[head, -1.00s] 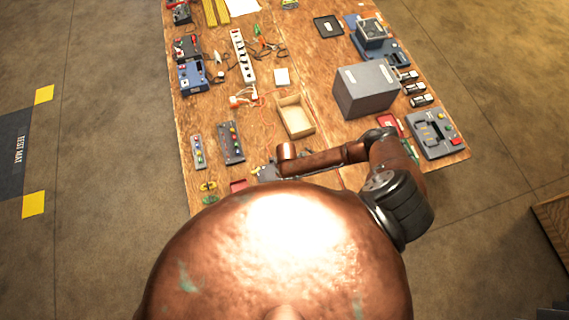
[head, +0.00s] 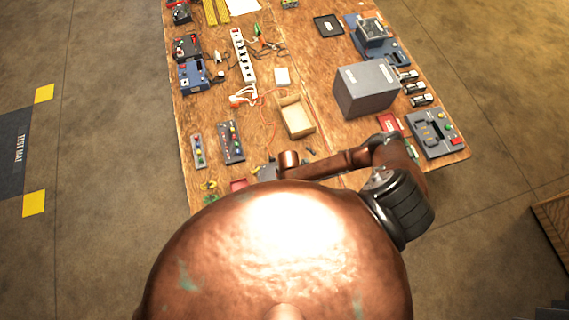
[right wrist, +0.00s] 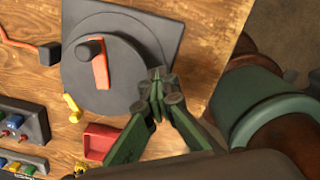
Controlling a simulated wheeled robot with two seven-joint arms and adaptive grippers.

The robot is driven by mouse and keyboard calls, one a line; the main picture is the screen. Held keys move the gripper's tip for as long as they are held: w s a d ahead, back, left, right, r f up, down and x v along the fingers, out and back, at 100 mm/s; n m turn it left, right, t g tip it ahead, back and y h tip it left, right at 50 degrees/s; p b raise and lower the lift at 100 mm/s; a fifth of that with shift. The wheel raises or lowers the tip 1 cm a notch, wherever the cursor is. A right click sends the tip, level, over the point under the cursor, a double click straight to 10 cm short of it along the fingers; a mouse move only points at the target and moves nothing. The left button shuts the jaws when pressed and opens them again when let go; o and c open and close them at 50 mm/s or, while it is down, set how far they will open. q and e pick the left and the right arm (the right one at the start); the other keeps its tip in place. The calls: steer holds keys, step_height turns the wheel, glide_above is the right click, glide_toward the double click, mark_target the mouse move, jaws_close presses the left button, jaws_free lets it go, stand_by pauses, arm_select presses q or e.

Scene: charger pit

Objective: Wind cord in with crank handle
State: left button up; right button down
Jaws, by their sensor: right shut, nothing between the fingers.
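In the right wrist view, the cord winder is a dark grey square base (right wrist: 166,30) with a round dark disc (right wrist: 128,68) on it. An orange crank arm (right wrist: 100,72) with a black upright knob handle (right wrist: 89,50) sits on the disc. My right gripper (right wrist: 158,92) is green, with its fingertips together and empty. It appears over the disc's lower right edge, apart from the handle; contact with the disc cannot be told. An orange cord (right wrist: 17,43) shows at upper left, ending at a dark block (right wrist: 49,53). In the head view my arm and head hide most of the winder. My left gripper is not seen.
A red tray (right wrist: 98,142), a yellow piece (right wrist: 72,108) and button boxes (right wrist: 25,120) lie near the winder. A cardboard box (head: 296,117), a large grey box (head: 364,90) and a power strip (head: 243,55) stand farther up the wooden table (head: 330,140).

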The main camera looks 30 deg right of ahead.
steer(key=shift+s+a, duration=0.3)
steer(key=shift+s, duration=0.55)
steer(key=s, duration=0.2)
steer(key=shift+s+a, duration=0.3)
steer(key=shift+a, duration=0.05)
steer(key=c, duration=2.6)
jaws_free()
steer(key=shift+c, duration=0.2)
steer(key=o, duration=1.7)
steer(key=shift+r, duration=4)
